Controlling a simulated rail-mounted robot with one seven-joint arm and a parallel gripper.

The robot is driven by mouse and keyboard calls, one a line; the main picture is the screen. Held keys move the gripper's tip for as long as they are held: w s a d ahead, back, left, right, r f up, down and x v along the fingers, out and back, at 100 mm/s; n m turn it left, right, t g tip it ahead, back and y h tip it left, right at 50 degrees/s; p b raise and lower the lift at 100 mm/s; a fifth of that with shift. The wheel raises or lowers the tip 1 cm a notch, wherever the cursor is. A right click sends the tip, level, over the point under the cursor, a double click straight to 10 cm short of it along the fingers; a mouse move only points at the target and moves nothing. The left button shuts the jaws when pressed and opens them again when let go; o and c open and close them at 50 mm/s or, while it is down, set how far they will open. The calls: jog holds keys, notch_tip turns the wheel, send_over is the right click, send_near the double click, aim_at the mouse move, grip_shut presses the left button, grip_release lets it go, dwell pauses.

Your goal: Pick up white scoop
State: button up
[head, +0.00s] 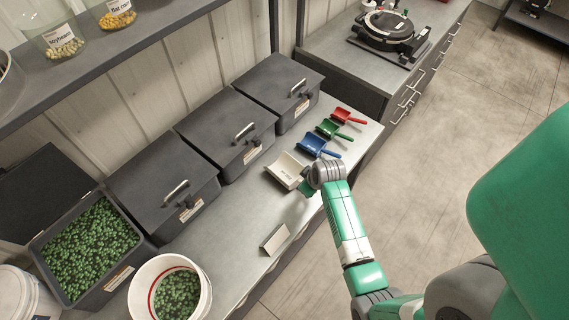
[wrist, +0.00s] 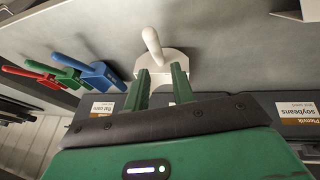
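The white scoop (head: 286,170) lies on the metal bench in front of the closed bins, at the near end of a row of scoops. In the wrist view the white scoop (wrist: 168,62) shows its pan beyond my fingertips and its handle pointing away from me. My gripper (wrist: 163,70) has two green fingers spread apart, with a gap between them. The fingertips overlap the scoop's pan in the wrist view; I cannot tell whether they touch it. In the head view my wrist covers the scoop's handle side, and my gripper (head: 306,186) is mostly hidden.
Blue (head: 317,146), green (head: 333,130) and red (head: 347,116) scoops lie beyond the white one. Closed dark bins (head: 228,130) line the wall. An open bin of green seeds (head: 88,248), a white bucket (head: 170,290) and a small card stand (head: 274,240) are nearer.

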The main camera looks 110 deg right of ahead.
aim_at(294, 177)
jog(key=shift+b+x, duration=0.3)
jog(key=shift+x, duration=1.15)
jog(key=x, duration=0.5)
jog(key=shift+s+a+f, duration=0.25)
jog(key=shift+s+a, duration=0.1)
jog(key=shift+s, duration=0.05)
grip_shut()
